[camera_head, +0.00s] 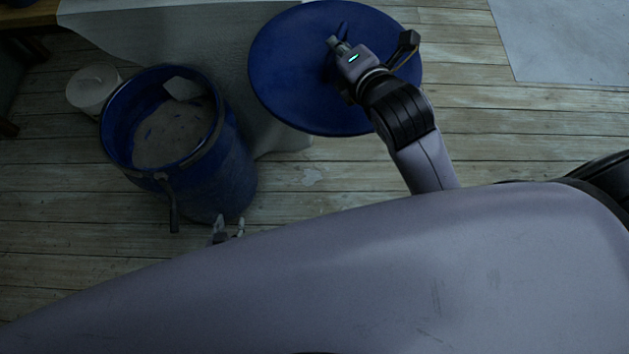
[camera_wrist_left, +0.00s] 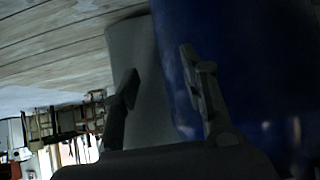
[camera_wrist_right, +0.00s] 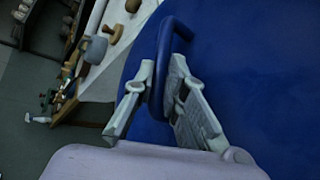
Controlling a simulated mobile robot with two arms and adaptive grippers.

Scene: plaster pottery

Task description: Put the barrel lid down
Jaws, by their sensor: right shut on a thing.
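The blue round barrel lid (camera_head: 290,75) is in the upper middle of the head view, to the right of the barrel and apart from its mouth. My right gripper (camera_head: 337,45) is shut on the lid's handle; the right wrist view shows its fingers (camera_wrist_right: 160,95) around the blue handle loop (camera_wrist_right: 165,55). The blue barrel (camera_head: 235,165) stands uncovered at the left, with grey powdery material (camera_head: 175,132) inside. My left gripper (camera_head: 228,230) is low beside the barrel. In the left wrist view its fingers (camera_wrist_left: 165,90) are apart and empty, near the blue barrel wall (camera_wrist_left: 250,60).
A white bucket (camera_head: 92,90) stands left of the barrel. A pale cloth-covered table (camera_head: 200,40) is behind the barrel and lid. Wooden floor (camera_head: 500,125) is clear to the right. Shelves with small objects (camera_wrist_right: 95,50) show in the right wrist view.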

